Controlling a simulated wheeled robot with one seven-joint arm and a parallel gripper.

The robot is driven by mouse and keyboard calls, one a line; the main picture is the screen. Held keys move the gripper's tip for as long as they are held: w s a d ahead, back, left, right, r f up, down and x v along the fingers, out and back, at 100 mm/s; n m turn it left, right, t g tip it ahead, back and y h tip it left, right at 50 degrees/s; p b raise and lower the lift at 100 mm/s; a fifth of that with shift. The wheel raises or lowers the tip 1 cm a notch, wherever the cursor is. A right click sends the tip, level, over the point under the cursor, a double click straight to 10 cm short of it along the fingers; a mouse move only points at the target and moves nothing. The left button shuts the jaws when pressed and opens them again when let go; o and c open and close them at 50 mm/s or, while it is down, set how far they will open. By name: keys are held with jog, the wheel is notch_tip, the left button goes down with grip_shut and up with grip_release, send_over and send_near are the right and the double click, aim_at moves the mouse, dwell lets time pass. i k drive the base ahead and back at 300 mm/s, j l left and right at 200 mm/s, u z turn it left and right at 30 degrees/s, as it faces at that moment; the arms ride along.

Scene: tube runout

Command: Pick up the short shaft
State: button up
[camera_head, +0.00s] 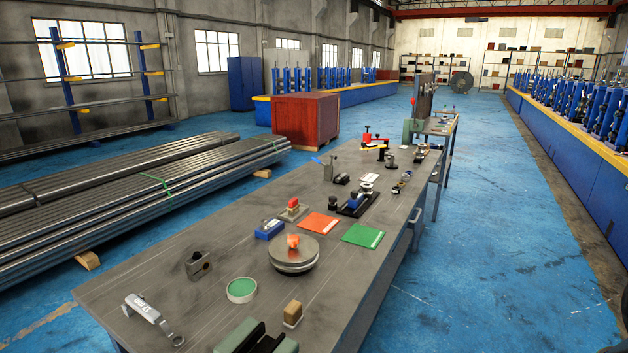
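I cannot pick out the short shaft with certainty on the grey workbench (225,262). A small dark, rounded piece (342,179) lies near the middle of the bench and may be it, but it is too small to tell. My gripper is not in this view.
The bench holds a round steel turntable (295,262), a green-topped round tin (241,290), an orange card (319,224), a green card (363,236) and a caliper-like tool (153,318). Long tubes (140,190) are stacked to the left. Blue floor (490,220) is clear on the right.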

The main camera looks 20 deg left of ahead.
aim_at(340, 178)
jog(key=i+u, duration=0.15)
jog(key=u, duration=0.2)
jog(key=i+l+u, duration=0.1)
jog(key=u, duration=0.3)
jog(key=i+l+u, duration=0.15)
jog(key=u, duration=0.2)
jog(key=i+l+u, duration=0.25)
jog(key=i+l, duration=0.2)
jog(key=l, duration=0.15)
jog(key=i+l+u, duration=0.15)
jog(key=l, duration=0.2)
jog(key=i+l+u, duration=0.1)
jog(key=i+l, duration=0.15)
jog(key=i+l+u, duration=0.15)
jog(key=l, duration=0.35)
jog(key=i+l+u, duration=0.1)
jog(key=l, duration=0.25)
jog(key=i+l, duration=0.15)
jog(key=l, duration=0.2)
jog(key=i+l, duration=0.15)
jog(key=l, duration=0.2)
jog(key=i+l, duration=0.15)
jog(key=l, duration=0.2)
jog(key=i+l, duration=0.15)
jog(key=l, duration=0.2)
jog(key=i+l, duration=0.1)
jog(key=l, duration=0.2)
jog(key=i+l, duration=0.15)
jog(key=l, duration=0.2)
